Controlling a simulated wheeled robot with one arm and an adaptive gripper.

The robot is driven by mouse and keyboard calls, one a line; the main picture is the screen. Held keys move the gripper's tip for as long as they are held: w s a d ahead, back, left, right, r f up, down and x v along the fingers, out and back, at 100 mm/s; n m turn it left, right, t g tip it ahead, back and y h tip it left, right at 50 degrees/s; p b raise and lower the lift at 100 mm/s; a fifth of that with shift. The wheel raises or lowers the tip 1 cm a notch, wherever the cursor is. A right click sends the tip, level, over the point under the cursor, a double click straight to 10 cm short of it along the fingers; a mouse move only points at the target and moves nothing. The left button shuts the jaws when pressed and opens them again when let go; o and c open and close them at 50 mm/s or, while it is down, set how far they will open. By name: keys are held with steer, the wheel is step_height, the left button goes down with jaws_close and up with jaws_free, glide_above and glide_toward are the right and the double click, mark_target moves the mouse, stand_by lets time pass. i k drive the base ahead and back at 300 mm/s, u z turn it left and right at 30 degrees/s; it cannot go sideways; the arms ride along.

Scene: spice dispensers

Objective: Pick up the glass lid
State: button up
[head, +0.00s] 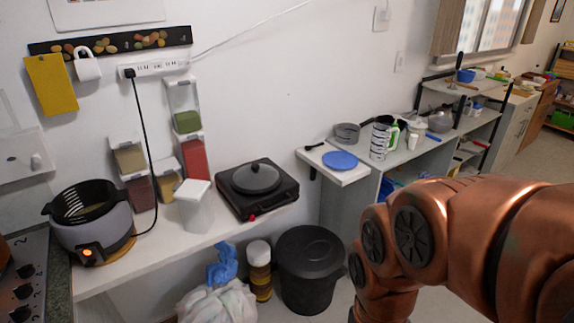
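A round dark grey lid with a knob on top (256,180), which looks like the glass lid, lies on a black portable cooktop (256,206) on the white counter. I cannot tell whether a shallow pan is under it. My copper-coloured arm fills the lower right of the head view, to the right of the cooktop and in front of the shelves. The arm runs out of the bottom edge, so my gripper is not in view. Nothing covers the lid.
A white container (195,207) and clear spice dispensers (193,157) stand left of the cooktop. A blue plate (340,160) lies on the right shelf. A black bin (309,268) stands below.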

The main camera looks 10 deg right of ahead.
mark_target(256, 178)
steer(key=z, duration=0.1)
steer(key=i, duration=0.65)
steer(key=u, duration=0.7)
steer(key=i, duration=0.7)
steer(key=u, duration=0.8)
